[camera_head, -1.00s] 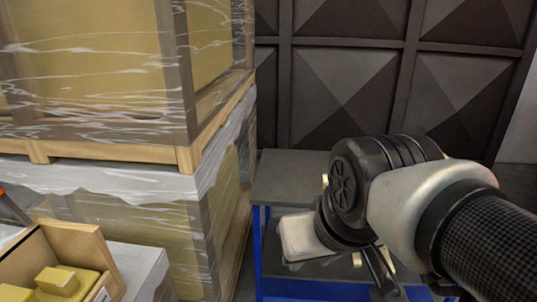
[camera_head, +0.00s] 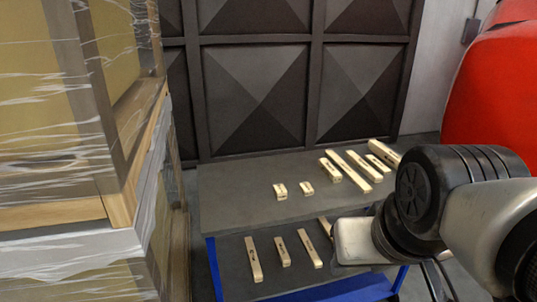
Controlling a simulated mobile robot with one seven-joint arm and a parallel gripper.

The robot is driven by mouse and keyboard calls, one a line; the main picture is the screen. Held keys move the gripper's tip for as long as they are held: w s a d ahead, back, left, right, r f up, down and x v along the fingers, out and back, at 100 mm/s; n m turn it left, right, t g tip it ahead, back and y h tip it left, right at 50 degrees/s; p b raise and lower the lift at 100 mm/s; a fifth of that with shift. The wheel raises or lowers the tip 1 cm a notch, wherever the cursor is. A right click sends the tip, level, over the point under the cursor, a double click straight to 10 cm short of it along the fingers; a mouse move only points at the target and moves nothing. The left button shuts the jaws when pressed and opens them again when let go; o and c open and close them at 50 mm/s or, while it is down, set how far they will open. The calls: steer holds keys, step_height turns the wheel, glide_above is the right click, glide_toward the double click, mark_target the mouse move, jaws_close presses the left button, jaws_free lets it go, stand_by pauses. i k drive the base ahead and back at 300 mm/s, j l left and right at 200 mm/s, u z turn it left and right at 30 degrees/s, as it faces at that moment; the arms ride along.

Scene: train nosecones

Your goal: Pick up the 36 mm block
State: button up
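Several pale wooden blocks with dark markings lie on a grey two-level cart. Two small blocks, a left one (camera_head: 280,190) and a right one (camera_head: 307,188), lie near the middle of the top shelf (camera_head: 235,195). Longer blocks lie at its right, among them a thick one (camera_head: 330,171) and a long bar (camera_head: 351,171). The markings are too small to read, so I cannot tell which block is 36 mm. My gripper (camera_head: 434,278) is at the lower right, in front of the cart, mostly hidden by my arm; its opening does not show.
The lower shelf holds more bars (camera_head: 254,259), one partly hidden behind my wrist. Plastic-wrapped crates (camera_head: 70,200) stand close on the left. A dark panelled wall (camera_head: 260,90) is behind the cart, and a large red object (camera_head: 495,90) stands at the right.

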mark_target(280, 192)
steer(key=j, duration=0.25)
steer(key=i+j, duration=0.15)
steer(key=i+l+u, duration=0.25)
steer(key=i, duration=0.3)
steer(key=i+l+u, duration=0.25)
steer(key=i+l, duration=0.2)
steer(key=l, duration=0.1)
